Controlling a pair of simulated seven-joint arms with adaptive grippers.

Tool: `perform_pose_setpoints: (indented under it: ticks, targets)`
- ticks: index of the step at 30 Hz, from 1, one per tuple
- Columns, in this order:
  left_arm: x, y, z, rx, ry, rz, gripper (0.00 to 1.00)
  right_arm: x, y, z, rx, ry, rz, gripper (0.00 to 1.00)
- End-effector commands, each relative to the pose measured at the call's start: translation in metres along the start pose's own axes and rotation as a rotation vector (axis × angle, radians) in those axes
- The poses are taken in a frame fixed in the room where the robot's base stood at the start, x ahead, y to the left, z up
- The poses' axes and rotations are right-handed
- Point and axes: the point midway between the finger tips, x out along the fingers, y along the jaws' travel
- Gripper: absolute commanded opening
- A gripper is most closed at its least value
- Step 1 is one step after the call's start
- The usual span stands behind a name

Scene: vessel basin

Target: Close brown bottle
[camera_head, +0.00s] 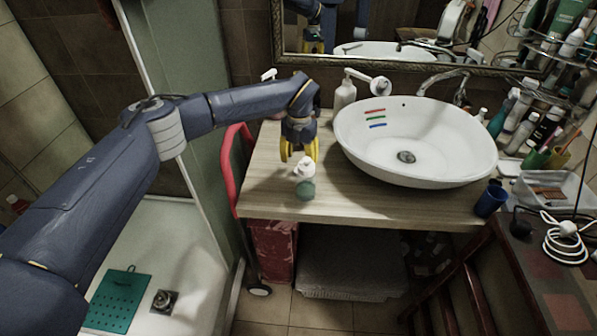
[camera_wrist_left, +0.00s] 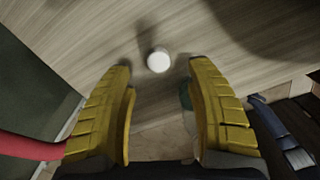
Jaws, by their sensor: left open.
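My left gripper (camera_head: 299,152) points down over the front left of the wooden counter, its yellow fingers apart. A small white object (camera_head: 304,171) is just below and in front of the fingers. A rounded green object (camera_head: 305,189) is right in front of it at the counter edge. In the left wrist view a round white top (camera_wrist_left: 158,61) sits between the open fingertips, untouched as far as I can tell. A bit of green (camera_wrist_left: 185,96) shows beside the right finger, mostly hidden by it. I cannot make out a brown bottle. My right gripper is not in view.
A white basin (camera_head: 414,178) fills the counter's middle, with a white pump bottle (camera_head: 345,95) behind its left side. A dark blue cup (camera_head: 490,200) stands at the right. A red rail (camera_head: 229,165) borders the counter's left end. Several bottles crowd the far right.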

Motion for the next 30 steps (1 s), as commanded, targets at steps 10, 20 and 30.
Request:
perform_pose_setpoints:
  ticks: [10,20,30]
  targets:
    - [0.037,0.001,0.0,0.0,0.004,-0.002,0.55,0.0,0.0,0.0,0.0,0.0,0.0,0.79]
    - [0.05,0.002,0.001,0.0,0.0,0.0,0.55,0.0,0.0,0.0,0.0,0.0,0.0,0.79]
    - [0.05,0.002,0.001,0.0,0.0,0.0,0.39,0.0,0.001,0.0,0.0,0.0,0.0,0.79]
